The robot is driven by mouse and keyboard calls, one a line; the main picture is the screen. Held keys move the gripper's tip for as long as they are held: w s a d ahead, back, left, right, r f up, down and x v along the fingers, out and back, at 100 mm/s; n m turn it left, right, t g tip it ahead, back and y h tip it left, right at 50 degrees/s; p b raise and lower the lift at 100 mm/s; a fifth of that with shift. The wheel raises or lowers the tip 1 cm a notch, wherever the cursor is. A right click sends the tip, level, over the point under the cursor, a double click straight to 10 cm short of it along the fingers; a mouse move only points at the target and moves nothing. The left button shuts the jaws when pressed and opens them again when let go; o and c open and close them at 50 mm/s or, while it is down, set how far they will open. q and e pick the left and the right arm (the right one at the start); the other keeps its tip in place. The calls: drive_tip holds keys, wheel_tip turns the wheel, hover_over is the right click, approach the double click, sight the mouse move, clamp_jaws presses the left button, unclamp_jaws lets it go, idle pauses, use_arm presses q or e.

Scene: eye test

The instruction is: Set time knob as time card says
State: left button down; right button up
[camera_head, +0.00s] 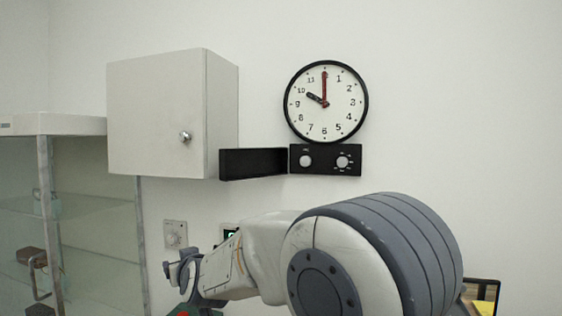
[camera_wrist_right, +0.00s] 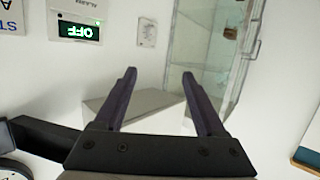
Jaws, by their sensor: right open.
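A black control panel (camera_head: 325,168) hangs on the wall under a round clock (camera_head: 335,115). It carries a plain pale left knob (camera_head: 305,160) and a right knob (camera_head: 342,162) ringed by marks; their labels are too small to read. The clock's short black hand points near 10 and its red hand near 12. A black flap (camera_head: 253,163) stands open at the panel's left. My right gripper (camera_head: 182,272) is low and left of the panel, well apart from it. In the wrist view the right gripper (camera_wrist_right: 159,73) is open and empty. I see no readable time card.
A white wall cabinet (camera_head: 155,115) hangs left of the flap. A glass cabinet (camera_head: 95,225) stands at far left. A wall display (camera_wrist_right: 80,31) reads OFF, upside down. My right arm crosses the lower middle of the head view and hides wall there.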

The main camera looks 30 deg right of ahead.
drive_tip(key=w+d+r+m+t+h, duration=0.15)
drive_tip(key=d+r+h, duration=0.3)
drive_tip(key=d, duration=0.45)
drive_tip(key=w+d+r+m+t+h, duration=0.1)
drive_tip(key=w+d+r+m+h, duration=0.15)
drive_tip(key=d+r+h, duration=0.4)
drive_tip(key=m+g+h+p, duration=0.2)
drive_tip(key=m+g+h, duration=0.1)
drive_tip(key=m+h, duration=0.25)
approach(304, 162)
drive_tip(key=p+x, duration=0.5)
drive_tip(key=x, duration=0.2)
drive_tip(key=shift+r, duration=0.1)
drive_tip(key=shift+w+d+r+p, duration=0.1)
drive_tip(key=shift+w+d+p, duration=0.15)
drive_tip(key=shift+d+p, duration=0.2)
